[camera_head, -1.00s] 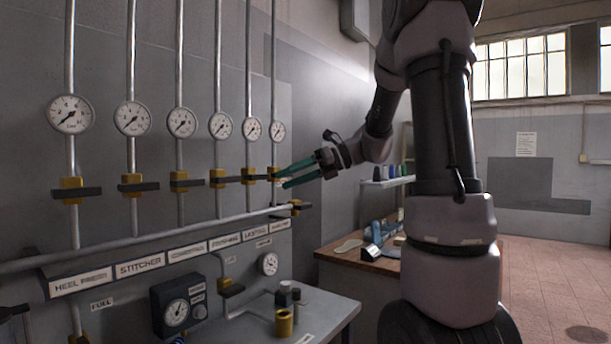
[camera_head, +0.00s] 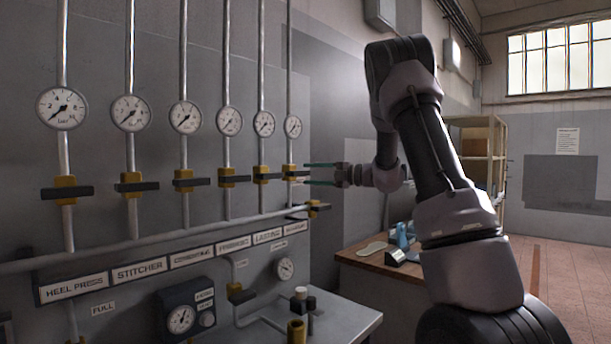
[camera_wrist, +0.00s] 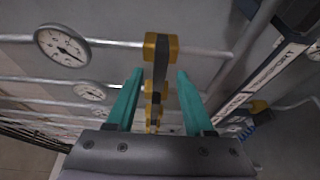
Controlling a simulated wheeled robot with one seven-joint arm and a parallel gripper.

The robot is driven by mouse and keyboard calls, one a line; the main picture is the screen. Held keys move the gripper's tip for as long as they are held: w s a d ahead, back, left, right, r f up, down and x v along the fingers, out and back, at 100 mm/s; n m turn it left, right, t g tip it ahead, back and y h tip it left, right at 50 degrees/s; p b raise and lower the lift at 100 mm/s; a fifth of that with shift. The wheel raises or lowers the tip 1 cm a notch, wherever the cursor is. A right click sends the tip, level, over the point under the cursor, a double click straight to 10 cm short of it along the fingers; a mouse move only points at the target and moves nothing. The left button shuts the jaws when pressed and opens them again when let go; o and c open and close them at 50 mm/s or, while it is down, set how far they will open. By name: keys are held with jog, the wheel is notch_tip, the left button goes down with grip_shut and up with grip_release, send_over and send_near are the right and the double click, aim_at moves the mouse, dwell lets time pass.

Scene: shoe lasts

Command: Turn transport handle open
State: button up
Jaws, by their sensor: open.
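The rightmost valve on the panel has a yellow body (camera_head: 289,169) on a vertical pipe, with a black handle (camera_head: 298,174) lying crosswise to the pipe. In the wrist view, the black handle (camera_wrist: 160,65) stands between my open fingers (camera_wrist: 158,74), with a gap visible on both sides. Contact is not seen.
Several similar valves, such as the neighbouring one (camera_head: 262,174), line up to the left, under round gauges (camera_head: 264,124). A wooden workbench (camera_head: 372,262) stands below right.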

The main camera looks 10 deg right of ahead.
aim_at(300, 173)
jog(key=shift+x, duration=1.3)
grip_shut()
